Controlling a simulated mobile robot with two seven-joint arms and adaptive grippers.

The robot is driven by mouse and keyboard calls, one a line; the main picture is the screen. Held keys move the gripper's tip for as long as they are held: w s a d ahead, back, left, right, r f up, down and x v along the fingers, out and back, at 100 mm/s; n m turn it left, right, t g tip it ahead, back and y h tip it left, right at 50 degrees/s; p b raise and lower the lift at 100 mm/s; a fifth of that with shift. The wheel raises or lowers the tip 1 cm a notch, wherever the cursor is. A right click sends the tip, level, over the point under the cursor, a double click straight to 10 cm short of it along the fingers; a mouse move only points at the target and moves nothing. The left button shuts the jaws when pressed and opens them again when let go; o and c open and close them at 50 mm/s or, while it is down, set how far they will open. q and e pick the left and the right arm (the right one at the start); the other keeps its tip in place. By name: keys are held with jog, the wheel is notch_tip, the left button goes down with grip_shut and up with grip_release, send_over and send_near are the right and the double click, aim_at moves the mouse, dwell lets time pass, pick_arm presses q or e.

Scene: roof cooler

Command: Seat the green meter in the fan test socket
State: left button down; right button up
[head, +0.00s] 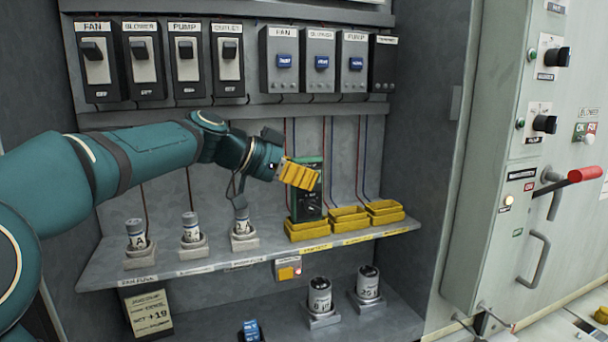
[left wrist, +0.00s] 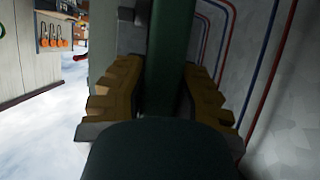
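The green meter (head: 308,207) stands upright at the leftmost of the yellow sockets (head: 307,232) on the cabinet shelf, below the box labelled FAN. Its lower end is at the socket's opening; I cannot tell how deep it sits. My left gripper (head: 300,174) has its yellow fingers across the meter's upper part. In the left wrist view the fingers (left wrist: 165,95) lie on both sides of the green meter body (left wrist: 168,60), and the gap between them is filled by it. My right gripper is in neither view.
Two empty yellow sockets (head: 349,217) (head: 385,210) stand to the right, with red and blue wires behind. Grey cylinders in holders (head: 191,228) stand left on the shelf (head: 180,262). More cylinders (head: 320,296) stand below. A panel with a red-handled lever (head: 585,174) is at the right.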

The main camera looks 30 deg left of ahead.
pick_arm(q)
jog(key=c, duration=0.8)
grip_release()
jog(key=shift+f, duration=0.1)
jog(key=shift+v, duration=3.95)
